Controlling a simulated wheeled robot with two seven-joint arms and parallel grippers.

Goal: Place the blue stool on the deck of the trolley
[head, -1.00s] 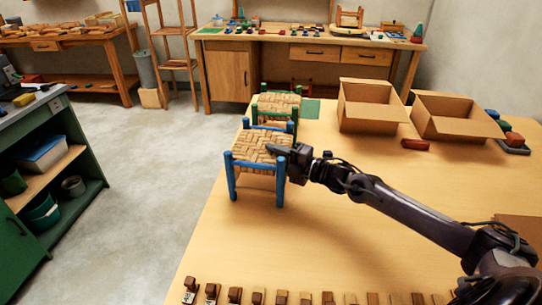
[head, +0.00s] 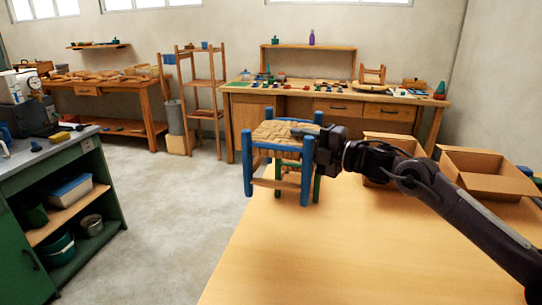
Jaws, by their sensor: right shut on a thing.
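The blue stool (head: 248,176) has blue legs and a woven tan seat. It is upright at the far left of the wooden table in the head view and appears raised above it. My right gripper (head: 306,133) is shut on the right side of the stool near the top. The blue stool hides most of a green-legged stool (head: 317,186) behind it. I cannot make out a trolley for certain. My left gripper is not in view.
The wooden table (head: 350,240) is bare in front. Open cardboard boxes (head: 485,178) stand at its right. A green cabinet (head: 95,160) with shelves stands at left. Open floor (head: 180,220) lies between cabinet and table. Workbenches and a ladder-like shelf (head: 203,100) stand behind.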

